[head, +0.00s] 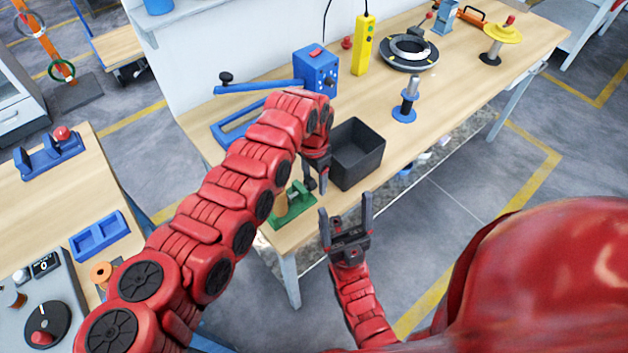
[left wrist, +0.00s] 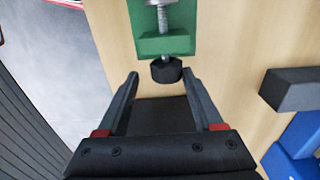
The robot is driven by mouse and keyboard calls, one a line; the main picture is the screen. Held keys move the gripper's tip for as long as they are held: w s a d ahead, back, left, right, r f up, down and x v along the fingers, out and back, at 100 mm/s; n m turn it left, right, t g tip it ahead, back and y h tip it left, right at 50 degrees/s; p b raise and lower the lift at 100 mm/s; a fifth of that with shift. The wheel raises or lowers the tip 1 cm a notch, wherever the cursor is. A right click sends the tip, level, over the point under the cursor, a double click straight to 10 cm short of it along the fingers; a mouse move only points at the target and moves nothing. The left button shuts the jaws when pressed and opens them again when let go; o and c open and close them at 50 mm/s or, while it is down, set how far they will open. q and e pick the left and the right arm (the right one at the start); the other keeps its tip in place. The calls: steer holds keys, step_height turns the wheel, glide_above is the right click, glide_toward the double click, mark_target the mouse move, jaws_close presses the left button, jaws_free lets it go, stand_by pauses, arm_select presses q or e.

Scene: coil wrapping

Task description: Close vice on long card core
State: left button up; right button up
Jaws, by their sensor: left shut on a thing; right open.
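The green vice (head: 293,207) stands at the near corner of the long bench. A tan piece (head: 281,204), which looks like the card core, shows at its left side; how tightly it is held I cannot tell. My left gripper (head: 316,184) points down beside the vice. In the left wrist view the green vice (left wrist: 165,43) has a metal screw ending in a black knob (left wrist: 166,70). The core is not seen there. My right gripper (head: 345,205) is open and empty, fingers up, off the bench's front edge.
A black bin (head: 372,158) stands just right of my left gripper. A blue frame (head: 240,124) and a blue box (head: 316,70) lie behind my left arm. A blue-based post (head: 404,114) stands further right. A side table (head: 35,190) is at the left.

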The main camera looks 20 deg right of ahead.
arm_select(q)
steer(key=t+p, duration=0.1)
steer(key=p, duration=0.2)
steer(key=r+t+y+p, duration=0.1)
steer(key=p, duration=0.2)
steer(key=shift+s+p, duration=0.35)
steer(key=shift+p, duration=0.05)
steer(key=shift+f+t, duration=0.45)
steer(key=shift+t, duration=0.05)
steer(key=shift+f, duration=0.1)
steer(key=shift+w+f+t, duration=0.1)
steer(key=shift+f+t, duration=0.05)
steer(key=shift+t, duration=0.15)
